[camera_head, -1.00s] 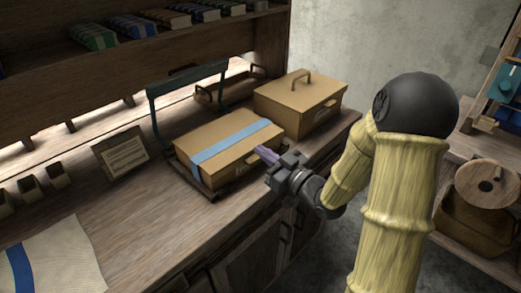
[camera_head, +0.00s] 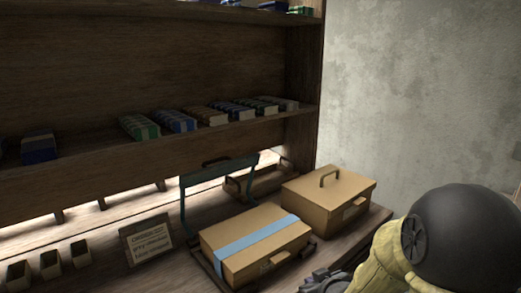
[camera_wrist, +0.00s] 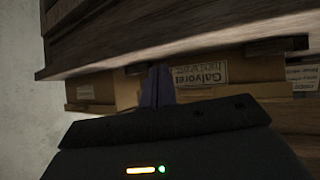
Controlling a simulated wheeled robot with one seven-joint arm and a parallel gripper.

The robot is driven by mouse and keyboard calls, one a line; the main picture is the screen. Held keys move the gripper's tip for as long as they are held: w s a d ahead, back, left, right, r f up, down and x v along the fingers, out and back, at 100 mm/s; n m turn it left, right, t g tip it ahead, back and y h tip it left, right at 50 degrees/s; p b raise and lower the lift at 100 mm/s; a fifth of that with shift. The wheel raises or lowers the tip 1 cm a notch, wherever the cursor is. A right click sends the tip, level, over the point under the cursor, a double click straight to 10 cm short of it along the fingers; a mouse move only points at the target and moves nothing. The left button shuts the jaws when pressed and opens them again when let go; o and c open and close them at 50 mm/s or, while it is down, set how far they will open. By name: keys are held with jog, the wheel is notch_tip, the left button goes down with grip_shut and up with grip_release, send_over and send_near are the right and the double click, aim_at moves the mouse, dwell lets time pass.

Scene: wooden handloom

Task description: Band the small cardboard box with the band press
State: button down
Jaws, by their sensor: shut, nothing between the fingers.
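The small cardboard box (camera_head: 245,262) sits in the band press, with a light blue band (camera_head: 258,235) across its lid and down its front. The band press has a dark teal arch (camera_head: 183,212), which stands raised behind the box. My gripper (camera_head: 318,284) is at the bottom edge of the head view, in front of the box's right end and apart from it, partly cut off. In the wrist view its purple fingers (camera_wrist: 158,86) are shut with nothing between them. They point toward a cardboard front with an upside-down label (camera_wrist: 198,76).
A larger handled cardboard box (camera_head: 330,192) stands right of the press, close to the wall. A sign (camera_head: 147,240) and small bins (camera_head: 50,264) stand to the left. A shelf (camera_head: 235,128) with several bundles hangs above the bench.

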jog(key=s+d+f+m+g+h, duration=0.1)
jog(key=s+d+m+g+h, duration=0.2)
jog(key=s+g, duration=0.9)
jog(key=s+r+t+p, duration=0.2)
jog(key=r+p, duration=0.9)
jog(key=s+a+r+m+t+p, duration=0.1)
jog(key=r+t+p, duration=0.1)
jog(key=r+p, duration=0.8)
jog(key=shift+s+r+p, duration=0.35)
jog(key=shift+r+p, duration=0.05)
jog(key=shift+p, duration=0.45)
jog(key=shift+d, duration=0.1)
